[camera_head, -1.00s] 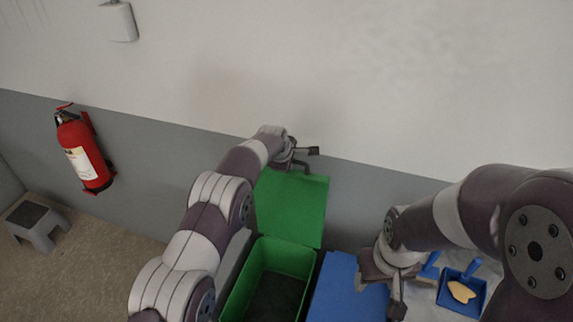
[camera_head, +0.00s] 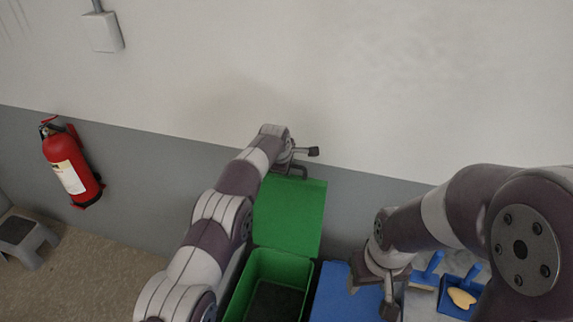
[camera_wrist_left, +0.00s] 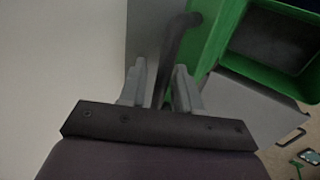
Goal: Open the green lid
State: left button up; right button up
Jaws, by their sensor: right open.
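The green lid (camera_head: 289,215) stands raised behind the green bin (camera_head: 247,285), whose mouth is uncovered with a dark interior. My left gripper (camera_head: 303,160) is at the lid's upper edge. In the left wrist view its grey fingers (camera_wrist_left: 160,88) are apart, with a dark bar-like handle (camera_wrist_left: 182,28) between them and a gap beside it. The green bin's rim (camera_wrist_left: 222,30) shows at the upper right there. My right gripper (camera_head: 372,294) is open and empty, above a blue surface beside the bin.
The blue surface (camera_head: 335,290) is right of the green bin. Farther right is a blue dustpan-like tray (camera_head: 449,300) with a yellowish piece. A red fire extinguisher (camera_head: 70,165) hangs on the wall at left, near a grey step stool (camera_head: 28,240). The wall is close behind the lid.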

pick_arm(q)
jog(key=shift+s+f, duration=0.1)
jog(key=shift+f, duration=0.05)
jog(key=shift+a+r+b, duration=0.1)
jog(key=shift+r+b, duration=0.2)
jog(key=shift+b, duration=0.2)
jog(key=b+v, duration=0.5)
jog(key=v, duration=0.7)
jog(key=shift+r, duration=0.15)
jog(key=shift+s, duration=0.1)
